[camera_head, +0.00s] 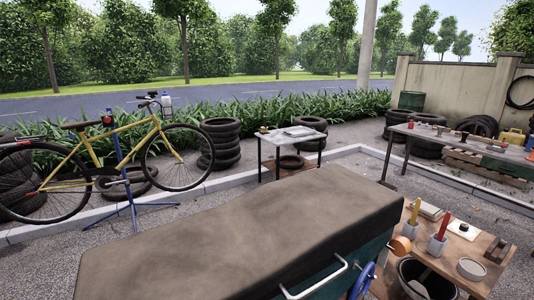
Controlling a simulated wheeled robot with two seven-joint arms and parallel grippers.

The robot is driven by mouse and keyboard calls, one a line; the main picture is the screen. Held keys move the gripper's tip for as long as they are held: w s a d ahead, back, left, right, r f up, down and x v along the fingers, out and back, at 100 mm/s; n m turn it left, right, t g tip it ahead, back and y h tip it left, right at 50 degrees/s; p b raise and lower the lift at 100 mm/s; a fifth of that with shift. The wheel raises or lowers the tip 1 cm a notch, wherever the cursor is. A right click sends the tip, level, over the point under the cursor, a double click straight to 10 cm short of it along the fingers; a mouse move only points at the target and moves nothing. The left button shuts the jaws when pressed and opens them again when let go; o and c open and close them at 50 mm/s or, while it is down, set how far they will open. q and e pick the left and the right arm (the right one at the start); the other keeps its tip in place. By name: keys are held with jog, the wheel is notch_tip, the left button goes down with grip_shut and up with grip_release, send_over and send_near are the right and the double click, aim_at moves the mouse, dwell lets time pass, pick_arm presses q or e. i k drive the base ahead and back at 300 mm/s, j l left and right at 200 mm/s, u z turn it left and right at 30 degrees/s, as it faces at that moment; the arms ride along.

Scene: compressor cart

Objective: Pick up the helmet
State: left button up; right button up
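I cannot make out a helmet anywhere in the head view. Neither of my grippers shows in this view, so whether they are open or shut is hidden.
A large brown-topped block (250,235) with a white handle fills the foreground. A wooden table (470,278) with cups stands beside it. A small table (292,139), a long bench (450,140), stacked tires (220,143) and a yellow bicycle (97,151) stand beyond.

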aim_at(426, 281)
jog(key=z, duration=1.4)
jog(key=i+l, duration=0.1)
jog(key=l+u, duration=0.05)
